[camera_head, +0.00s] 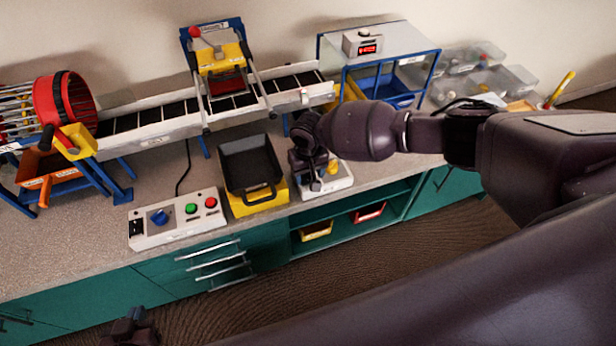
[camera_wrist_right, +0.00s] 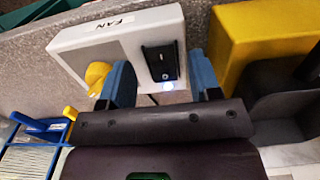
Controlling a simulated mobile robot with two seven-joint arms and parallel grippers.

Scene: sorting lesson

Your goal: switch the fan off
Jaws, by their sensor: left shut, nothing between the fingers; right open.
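The fan's box (camera_head: 343,184) is a small white unit at the front edge of the bench in the head view. In the right wrist view the box (camera_wrist_right: 75,38), labelled FAN, has a black rocker switch (camera_wrist_right: 160,60) with a glowing bluish-white light at its end. A yellow knob (camera_wrist_right: 97,75) sits on the box beside it. My right gripper (camera_head: 317,180) is over the box and partly hides it. In the wrist view its blue-grey fingers (camera_wrist_right: 160,78) are apart, one on each side of the switch; contact cannot be told. My left gripper (camera_head: 131,328) is low at the bottom left, shut and empty.
A black tray on a yellow base (camera_head: 262,195) stands close left of the fan box. Further left is a white control box (camera_head: 175,220) with a blue knob and green and red buttons. A conveyor (camera_head: 150,123) runs behind. A blue-framed stand (camera_head: 432,72) is behind right.

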